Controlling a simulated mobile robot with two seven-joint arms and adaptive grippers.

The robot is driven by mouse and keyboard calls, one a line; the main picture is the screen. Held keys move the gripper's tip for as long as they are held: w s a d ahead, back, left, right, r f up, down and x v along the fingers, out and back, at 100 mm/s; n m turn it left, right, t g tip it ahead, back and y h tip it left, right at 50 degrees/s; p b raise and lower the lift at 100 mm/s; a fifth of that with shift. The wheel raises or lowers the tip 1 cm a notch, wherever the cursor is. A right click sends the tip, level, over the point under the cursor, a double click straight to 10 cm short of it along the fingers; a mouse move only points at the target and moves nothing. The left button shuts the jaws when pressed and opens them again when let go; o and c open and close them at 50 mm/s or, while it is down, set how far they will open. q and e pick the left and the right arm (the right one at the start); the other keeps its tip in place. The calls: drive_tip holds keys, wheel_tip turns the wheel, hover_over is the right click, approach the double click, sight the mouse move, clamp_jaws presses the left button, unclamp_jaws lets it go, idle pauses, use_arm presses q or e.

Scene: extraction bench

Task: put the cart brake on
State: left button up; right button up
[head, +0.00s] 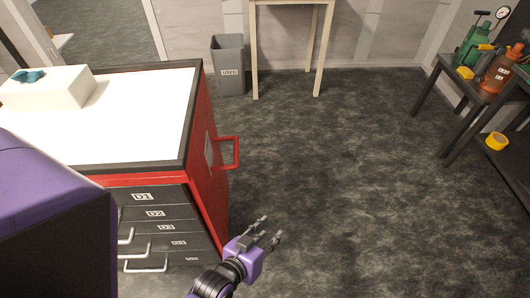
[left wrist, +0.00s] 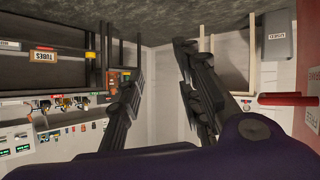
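The red cart (head: 211,165) stands at the left in the head view, with a dark-rimmed white top and several grey labelled drawers. A red bar handle (head: 236,152) sticks out from its right side. The handle also shows at the right edge of the left wrist view (left wrist: 288,99). My left gripper (head: 270,230) is just right of the cart's front corner, apart from the handle. Its fingers are spread and empty, as the left wrist view (left wrist: 160,62) also shows. My right gripper is not in view.
A white block (head: 45,92) with a teal item (head: 28,76) sits on the cart top. A grey bin (head: 229,66) and a pale table (head: 318,50) stand behind. A dark bench (head: 468,88) with bottles is at the right. The floor (head: 345,170) between is clear.

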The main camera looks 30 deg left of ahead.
use_arm(q)
drive_tip(key=w+a+r+n+t+y+b, duration=0.1)
drive_tip(key=w+r+n+t+y+b, duration=0.4)
drive_tip(key=w, duration=0.7)
drive_tip(key=w+a+r+n+t+y+b, duration=0.15)
drive_tip(key=w+r+n+t+b, duration=0.4)
drive_tip(key=w, duration=0.65)
drive_tip(key=n+g+y+b, duration=0.5)
drive_tip(key=n+g+y, duration=0.8)
drive_tip(key=n+g, duration=0.65)
approach(236, 151)
drive_tip(key=a+n+t, duration=0.1)
drive_tip(key=a+n, duration=0.1)
drive_tip(key=a, duration=0.1)
drive_tip(key=x, duration=0.4)
drive_tip(key=f+x, duration=0.1)
drive_tip(key=x, duration=0.1)
drive_tip(key=shift+w+a+r, duration=0.1)
drive_tip(key=shift+a, duration=0.05)
drive_tip(key=shift+w+a, duration=0.1)
drive_tip(key=shift+a, duration=0.25)
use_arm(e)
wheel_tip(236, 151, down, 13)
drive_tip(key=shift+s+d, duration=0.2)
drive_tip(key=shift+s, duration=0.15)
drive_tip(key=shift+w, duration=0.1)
